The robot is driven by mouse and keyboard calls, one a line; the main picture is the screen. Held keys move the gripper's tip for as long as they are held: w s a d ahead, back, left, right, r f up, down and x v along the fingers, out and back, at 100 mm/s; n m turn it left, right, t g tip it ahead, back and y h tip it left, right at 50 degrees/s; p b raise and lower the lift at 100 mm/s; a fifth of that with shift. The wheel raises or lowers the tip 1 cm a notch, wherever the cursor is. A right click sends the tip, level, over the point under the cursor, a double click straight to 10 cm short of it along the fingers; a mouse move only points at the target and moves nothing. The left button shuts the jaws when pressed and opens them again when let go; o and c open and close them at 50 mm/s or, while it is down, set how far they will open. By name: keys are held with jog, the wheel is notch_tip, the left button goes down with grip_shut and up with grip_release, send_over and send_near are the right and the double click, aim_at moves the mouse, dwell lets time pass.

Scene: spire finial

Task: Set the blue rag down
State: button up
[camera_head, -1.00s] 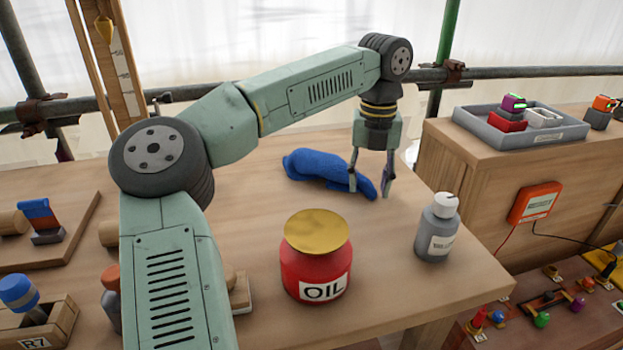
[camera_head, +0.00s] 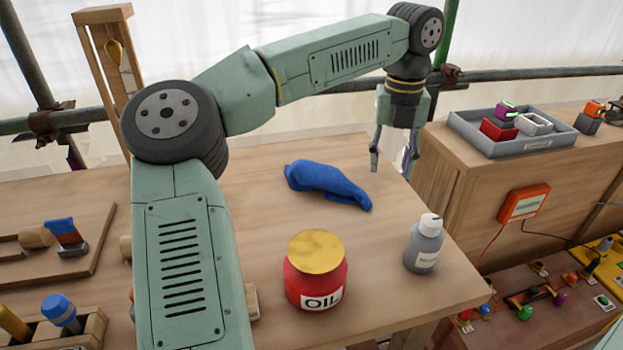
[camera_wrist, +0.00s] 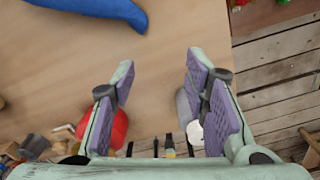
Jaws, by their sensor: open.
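The blue rag (camera_head: 326,184) lies crumpled on the wooden table (camera_head: 270,230), behind the red oil jar. Part of the rag also shows at the top left of the wrist view (camera_wrist: 100,8). My gripper (camera_head: 391,168) is open and empty, raised to the right of the rag and apart from it. In the wrist view the two fingers of my gripper (camera_wrist: 158,75) are spread, with bare table and the table edge between and beyond them.
A red oil jar (camera_head: 316,277) with a gold lid and a grey bottle (camera_head: 424,245) with a white cap stand at the front of the table. A grey tray (camera_head: 465,125) sits on the right cabinet. The table around the rag is clear.

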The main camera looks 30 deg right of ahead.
aim_at(311, 185)
jog(key=shift+w+a+f, duration=0.1)
jog(key=shift+w+f, duration=0.05)
jog(key=shift+w, duration=0.1)
jog(key=shift+c, duration=1.3)
jog(key=w+a, duration=0.2)
jog(key=w, duration=0.3)
jog(key=w+a+f, duration=0.1)
jog(key=w+a, duration=0.2)
jog(key=w, duration=0.3)
jog(key=w+a+f, duration=0.1)
jog(key=w+a, duration=0.1)
jog(key=w, duration=0.3)
jog(key=shift+w+a, duration=0.25)
grip_shut()
notch_tip(311, 185, down, 3)
jog(key=shift+r, duration=0.15)
notch_tip(311, 185, down, 6)
jog(key=b, duration=0.2)
jog(key=shift+r+b, duration=0.1)
jog(key=shift+b, duration=0.25)
jog(key=shift+r, duration=0.1)
